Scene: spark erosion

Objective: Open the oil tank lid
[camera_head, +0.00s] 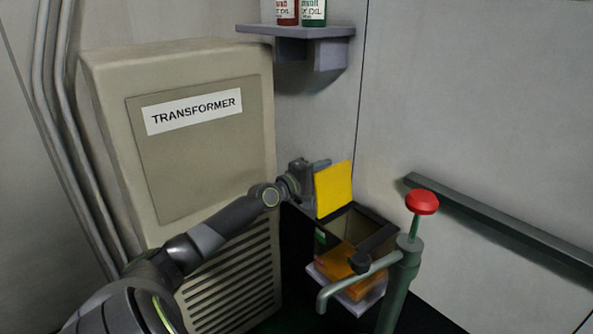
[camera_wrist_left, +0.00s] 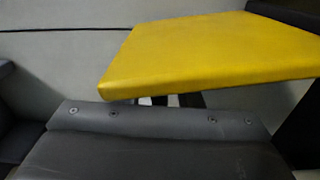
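The oil tank (camera_head: 378,243) is a dark box beside the transformer, and its top is open, with an orange-brown interior partly showing. Its yellow lid (camera_head: 334,189) stands raised, nearly upright, at the tank's back left. My left gripper (camera_head: 312,180) is at the left side of the lid, close to it or touching; I cannot tell which. In the left wrist view the yellow lid (camera_wrist_left: 210,52) fills the upper right, above the grey gripper body (camera_wrist_left: 160,125). The fingertips are mostly hidden, so their opening is unclear. My right gripper is not in view.
The beige transformer cabinet (camera_head: 190,150) stands left of the tank. A green pipe with a red knob (camera_head: 422,202) and a spout stands in front right. A wall shelf (camera_head: 296,31) holds red and green bottles above. A rail (camera_head: 500,228) runs along the right wall.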

